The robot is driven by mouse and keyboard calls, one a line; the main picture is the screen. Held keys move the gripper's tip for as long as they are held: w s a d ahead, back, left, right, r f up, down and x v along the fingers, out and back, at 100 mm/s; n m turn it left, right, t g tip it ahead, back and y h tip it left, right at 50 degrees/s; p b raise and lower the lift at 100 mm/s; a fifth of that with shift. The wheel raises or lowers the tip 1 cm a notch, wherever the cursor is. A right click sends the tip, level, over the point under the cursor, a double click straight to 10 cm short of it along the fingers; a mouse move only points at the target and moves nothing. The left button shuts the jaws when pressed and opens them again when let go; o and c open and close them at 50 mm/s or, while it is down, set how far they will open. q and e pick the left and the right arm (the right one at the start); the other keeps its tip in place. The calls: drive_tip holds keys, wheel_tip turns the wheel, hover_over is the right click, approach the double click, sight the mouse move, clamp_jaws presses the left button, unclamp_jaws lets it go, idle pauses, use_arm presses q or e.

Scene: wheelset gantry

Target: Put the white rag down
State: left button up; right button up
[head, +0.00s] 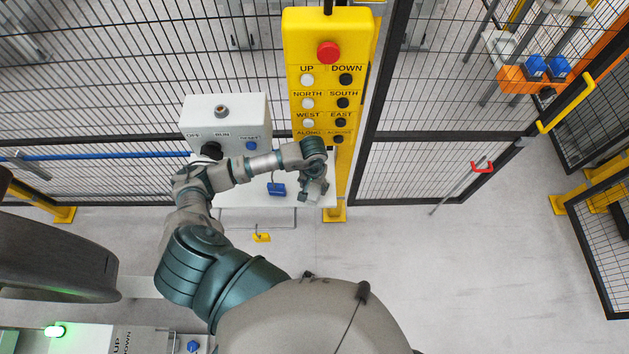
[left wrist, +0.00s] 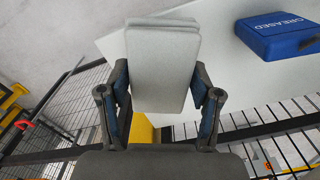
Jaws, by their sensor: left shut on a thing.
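The white rag (left wrist: 163,62) is a flat, folded, pale pad in the left wrist view. My left gripper (left wrist: 160,88) is shut on it, with one finger at each side. In the head view my left gripper (head: 313,188) is over the right end of a white shelf (head: 240,196), and the rag there is too small to make out clearly. In the left wrist view the shelf (left wrist: 215,65) lies behind the rag; I cannot tell whether they touch. My right gripper is in neither view.
A blue block marked GREASED (left wrist: 282,36) sits on the shelf; it also shows in the head view (head: 276,189), left of my gripper. A white switch box (head: 225,120) and yellow pendant (head: 328,75) stand behind. Black mesh fence (head: 110,110) runs along the back.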

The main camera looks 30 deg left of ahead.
use_arm(q)
drive_tip(key=shift+w+a, duration=0.25)
drive_tip(key=shift+w, duration=0.25)
drive_tip(key=shift+w+a, duration=0.2)
drive_tip(key=shift+w, duration=0.25)
drive_tip(key=f, duration=0.1)
drive_tip(key=f+p, duration=0.1)
drive_tip(key=f, duration=0.1)
drive_tip(key=shift+w+a, duration=0.15)
drive_tip(key=shift+w, duration=0.15)
drive_tip(key=shift+f, duration=0.4)
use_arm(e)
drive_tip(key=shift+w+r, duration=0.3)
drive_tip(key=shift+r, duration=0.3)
use_arm(q)
drive_tip(key=shift+f, duration=0.1)
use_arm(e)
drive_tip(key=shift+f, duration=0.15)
use_arm(q)
drive_tip(key=o, duration=1)
